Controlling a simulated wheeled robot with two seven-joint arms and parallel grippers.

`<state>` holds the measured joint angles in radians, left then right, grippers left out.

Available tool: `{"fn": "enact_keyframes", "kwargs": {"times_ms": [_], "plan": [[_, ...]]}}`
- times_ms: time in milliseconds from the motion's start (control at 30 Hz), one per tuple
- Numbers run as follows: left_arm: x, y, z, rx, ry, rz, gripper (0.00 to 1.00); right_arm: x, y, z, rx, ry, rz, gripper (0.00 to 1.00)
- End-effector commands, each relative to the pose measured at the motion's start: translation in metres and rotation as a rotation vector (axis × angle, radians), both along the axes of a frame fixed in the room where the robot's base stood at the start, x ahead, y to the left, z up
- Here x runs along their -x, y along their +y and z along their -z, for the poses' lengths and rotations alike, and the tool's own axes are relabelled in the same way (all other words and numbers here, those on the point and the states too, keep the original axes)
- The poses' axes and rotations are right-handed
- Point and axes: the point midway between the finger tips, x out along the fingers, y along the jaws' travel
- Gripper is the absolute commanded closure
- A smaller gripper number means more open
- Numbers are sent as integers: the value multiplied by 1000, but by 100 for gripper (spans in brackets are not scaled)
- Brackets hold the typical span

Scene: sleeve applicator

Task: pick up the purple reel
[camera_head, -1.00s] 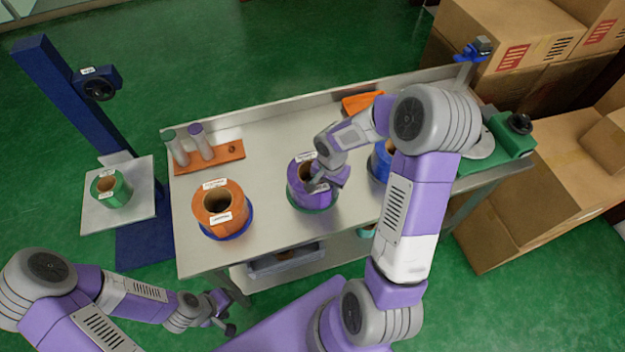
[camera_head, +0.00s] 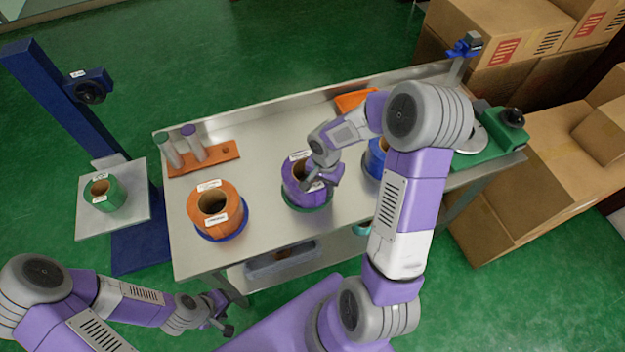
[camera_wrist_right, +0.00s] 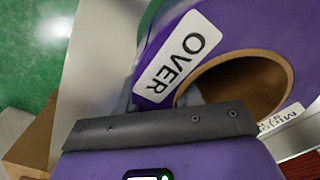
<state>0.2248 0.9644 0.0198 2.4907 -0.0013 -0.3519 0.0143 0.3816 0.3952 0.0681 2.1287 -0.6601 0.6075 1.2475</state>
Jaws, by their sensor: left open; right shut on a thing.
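The purple reel (camera_head: 294,193) stands on a green round base on the metal table, near its middle. It has a brown hollow core and white labels; in the right wrist view the purple reel (camera_wrist_right: 225,25) fills the upper right, with a label reading "OVER". My right gripper (camera_head: 315,182) reaches down over the reel's right side and is shut on its wall at the core. The fingertips are mostly hidden in the right wrist view. My left gripper (camera_head: 222,312) is open and empty, low in front of the table's left end.
An orange reel (camera_head: 193,208) on a blue base stands to the left, and a blue reel (camera_head: 374,160) is partly hidden behind my right arm. A green reel (camera_head: 112,194) sits on the stand's plate (camera_head: 140,215). A green machine (camera_head: 500,135) is at the right end.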

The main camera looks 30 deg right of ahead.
Motion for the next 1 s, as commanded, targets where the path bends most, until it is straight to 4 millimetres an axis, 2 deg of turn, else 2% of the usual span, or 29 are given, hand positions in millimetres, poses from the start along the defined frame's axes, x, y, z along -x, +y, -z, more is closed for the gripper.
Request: {"fn": "enact_keyframes", "kwargs": {"times_ms": [167, 500, 700, 1000], "plan": [[0, 0, -3, 0, 0, 0, 35, -2, 0, -11, 1, -9, 1, 100], [0, 0, -18, 0, 0, 0, 35, -3, 0, -68, 2, -12, 0, 100], [0, 0, -24, 0, 0, 0, 35, -2, 0, -93, 1, -9, 0, 100], [0, 0, -25, 0, 0, 0, 35, -2, 0, -102, 0, -6, -1, 100]]}}
